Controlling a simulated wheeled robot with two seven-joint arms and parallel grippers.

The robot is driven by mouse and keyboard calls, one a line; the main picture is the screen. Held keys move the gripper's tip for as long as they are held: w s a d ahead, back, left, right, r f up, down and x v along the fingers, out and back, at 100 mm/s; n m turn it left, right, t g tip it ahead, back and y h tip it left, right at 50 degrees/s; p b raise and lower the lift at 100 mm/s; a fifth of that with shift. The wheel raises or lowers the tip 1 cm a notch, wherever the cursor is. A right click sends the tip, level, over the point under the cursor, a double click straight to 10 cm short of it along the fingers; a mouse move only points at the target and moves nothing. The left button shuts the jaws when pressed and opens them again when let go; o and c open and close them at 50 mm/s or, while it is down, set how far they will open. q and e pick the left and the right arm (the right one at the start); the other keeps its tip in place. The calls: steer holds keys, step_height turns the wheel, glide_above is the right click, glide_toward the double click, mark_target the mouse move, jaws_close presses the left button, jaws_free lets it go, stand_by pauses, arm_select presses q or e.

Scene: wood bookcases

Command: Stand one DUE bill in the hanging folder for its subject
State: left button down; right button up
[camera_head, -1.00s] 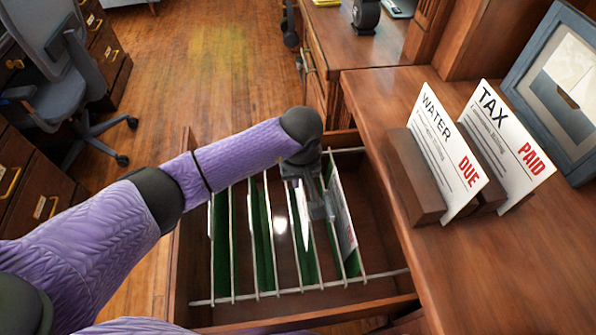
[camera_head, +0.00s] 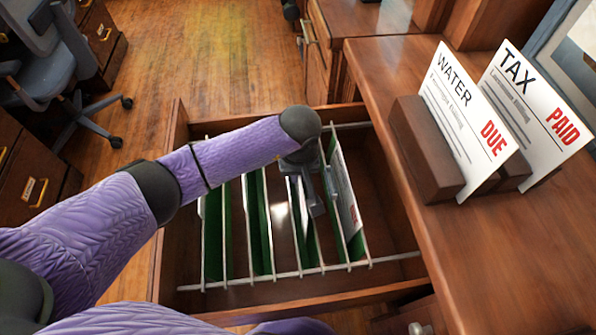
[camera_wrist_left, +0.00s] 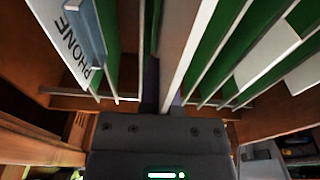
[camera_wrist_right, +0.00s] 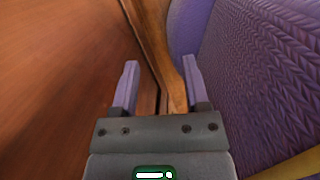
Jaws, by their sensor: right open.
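My left gripper (camera_head: 312,195) points down among the hanging folders (camera_head: 262,225) in the open drawer. In the left wrist view, its fingers are close together beside the edge of a pale sheet (camera_wrist_left: 186,55); whether they grip it is unclear. A PHONE bill (camera_wrist_left: 68,35) stands in a folder beside it and also shows in the head view (camera_head: 343,195). The WATER bill (camera_head: 470,110), marked DUE in red, and the TAX bill (camera_head: 535,105), marked PAID, stand in wooden holders on the desk. My right gripper (camera_wrist_right: 160,85) is open and empty beside a wooden surface.
The drawer's wooden walls (camera_head: 170,220) and metal rails (camera_head: 250,281) surround the folders. The desk top (camera_head: 530,260) is clear in front of the bills. A framed picture (camera_head: 575,65) stands behind them. An office chair (camera_head: 50,70) is on the floor at the left.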

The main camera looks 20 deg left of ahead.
arm_select(q)
steer(key=c, duration=0.9)
jaws_free()
steer(key=shift+o, duration=0.7)
arm_select(e)
steer(key=shift+s+a, duration=0.25)
steer(key=shift+a, duration=0.05)
arm_select(q)
steer(key=r+p, duration=0.1)
steer(key=r, duration=0.2)
steer(key=r+p, duration=0.2)
steer(key=r, duration=0.1)
steer(key=s+r+p, duration=0.1)
steer(key=r, duration=0.3)
steer(key=shift+d+p, duration=0.25)
steer(key=shift+p, duration=0.1)
steer(key=shift+f, duration=0.1)
arm_select(e)
steer(key=r, duration=0.1)
steer(key=w+r, duration=0.1)
steer(key=r, duration=0.2)
steer(key=shift+w+d+r, duration=0.2)
steer(key=shift+d, duration=0.15)
steer(key=shift+a, duration=0.2)
